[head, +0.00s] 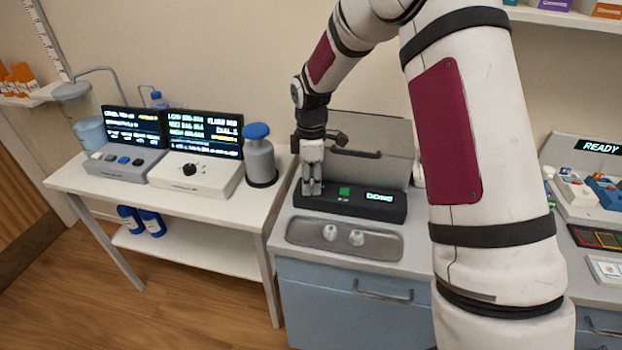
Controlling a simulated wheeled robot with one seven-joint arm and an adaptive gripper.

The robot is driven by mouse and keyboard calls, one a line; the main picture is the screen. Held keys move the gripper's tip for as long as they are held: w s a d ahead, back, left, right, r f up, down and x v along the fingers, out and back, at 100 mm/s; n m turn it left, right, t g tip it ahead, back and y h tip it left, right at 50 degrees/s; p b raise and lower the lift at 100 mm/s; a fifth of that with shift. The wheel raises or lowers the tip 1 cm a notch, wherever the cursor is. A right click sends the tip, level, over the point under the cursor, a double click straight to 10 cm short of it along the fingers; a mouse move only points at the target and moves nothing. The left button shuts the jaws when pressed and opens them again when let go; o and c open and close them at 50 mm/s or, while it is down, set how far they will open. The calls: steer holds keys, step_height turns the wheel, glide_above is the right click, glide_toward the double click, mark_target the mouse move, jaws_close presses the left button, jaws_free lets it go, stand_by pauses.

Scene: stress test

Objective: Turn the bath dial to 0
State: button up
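A black control panel (375,210) with a lit readout, which seems to say DONE, and a green square (344,191) sits on the counter before a grey upright lid or panel (370,130). My gripper (311,190) points down at the left end of this panel, its fingertips at or just above its top. Any dial there is hidden behind the fingers. I cannot tell whether the fingers are shut on something. A black knob (190,169) shows on the white console (205,182) on the left table, away from my gripper. I cannot tell which dial is the bath's.
A grey bottle with a blue cap (259,160) stands on the white table (210,208), left of my gripper. A grey tray (381,243) with two small clear items lies in front of the panel. My arm hides part of the counter. A READY display (600,147) is at right.

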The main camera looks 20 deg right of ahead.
jaws_close()
steer(key=n, duration=0.4)
steer(key=shift+s+n, duration=0.1)
steer(key=shift+n, duration=0.2)
steer(key=shift+n+p, duration=0.45)
steer(key=shift+n, duration=1.55)
steer(key=shift+o, duration=0.6)
jaws_free()
